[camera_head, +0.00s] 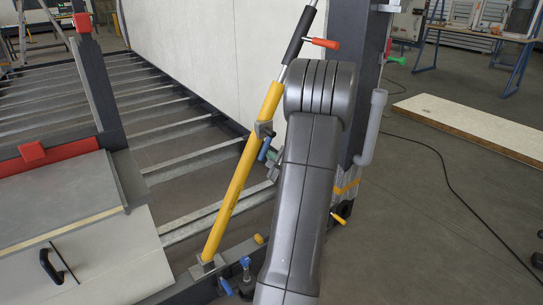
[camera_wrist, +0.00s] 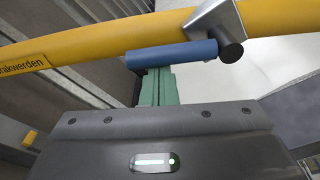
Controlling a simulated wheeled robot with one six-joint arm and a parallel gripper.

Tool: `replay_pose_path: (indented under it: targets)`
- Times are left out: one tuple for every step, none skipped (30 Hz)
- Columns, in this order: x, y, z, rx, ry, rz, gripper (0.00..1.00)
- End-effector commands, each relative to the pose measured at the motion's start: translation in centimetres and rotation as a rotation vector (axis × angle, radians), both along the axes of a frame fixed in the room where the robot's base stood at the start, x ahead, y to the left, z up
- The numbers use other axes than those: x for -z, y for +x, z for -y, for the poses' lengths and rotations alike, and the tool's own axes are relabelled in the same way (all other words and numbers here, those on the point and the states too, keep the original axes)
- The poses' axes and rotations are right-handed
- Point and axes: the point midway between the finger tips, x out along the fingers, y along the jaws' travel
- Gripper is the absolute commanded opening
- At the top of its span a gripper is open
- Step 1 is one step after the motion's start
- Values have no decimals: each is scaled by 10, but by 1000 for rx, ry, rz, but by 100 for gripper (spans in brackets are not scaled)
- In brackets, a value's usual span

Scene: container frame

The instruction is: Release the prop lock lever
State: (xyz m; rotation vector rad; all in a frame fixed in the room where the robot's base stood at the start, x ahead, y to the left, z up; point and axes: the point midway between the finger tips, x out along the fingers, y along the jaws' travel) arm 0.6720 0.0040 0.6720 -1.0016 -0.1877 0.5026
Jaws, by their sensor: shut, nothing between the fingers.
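The yellow prop (camera_head: 243,172) leans up to the right from the frame's floor beam and crosses the top of the wrist view (camera_wrist: 105,38). A grey metal collar (camera_wrist: 213,22) sits on it. A blue lever (camera_head: 264,148) extends from this collar; it lies along the prop's lower side in the wrist view (camera_wrist: 172,54), with a dark end cap on the right. My gripper (camera_wrist: 155,80) has green fingers, shut and empty. Their tips are right at the blue lever; I cannot tell whether they touch it. My forearm hides part of the frame behind.
A red-orange handle (camera_head: 320,42) sticks out from the prop's dark upper sleeve. A dark upright post (camera_head: 368,75) with a grey tube (camera_head: 373,127) stands just right of my arm. Steel cross-beams fill the left. A pale board (camera_head: 480,130) and a black cable lie on the right floor.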

Motion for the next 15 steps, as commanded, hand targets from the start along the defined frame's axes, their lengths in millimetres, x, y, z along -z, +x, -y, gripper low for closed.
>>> replay_pose_path:
  targets:
    - [-1,0,-1,-1,5,-4,0]
    - [-1,-1,-1,-1,9,-6,0]
    - [-1,-1,-2,-1,15,-11,0]
    - [-1,-1,-2,-1,19,-14,0]
    - [-1,-1,-2,-1,22,-16,0]
    - [-1,-2,-3,-1,28,-21,0]
    - [-1,-2,-3,-2,33,-24,0]
    - [-2,-2,-3,-2,39,-28,0]
    - [-2,-3,-4,-2,48,-34,0]
    - [-3,-3,-5,-2,55,-40,0]
    - [-3,-3,-5,-2,64,-46,0]
    - [-4,-4,-6,-2,78,-57,0]
    - [-4,-5,-7,-2,89,-65,0]
    - [-5,-5,-8,-2,103,-75,0]
    - [-6,-6,-9,-2,123,-89,0]
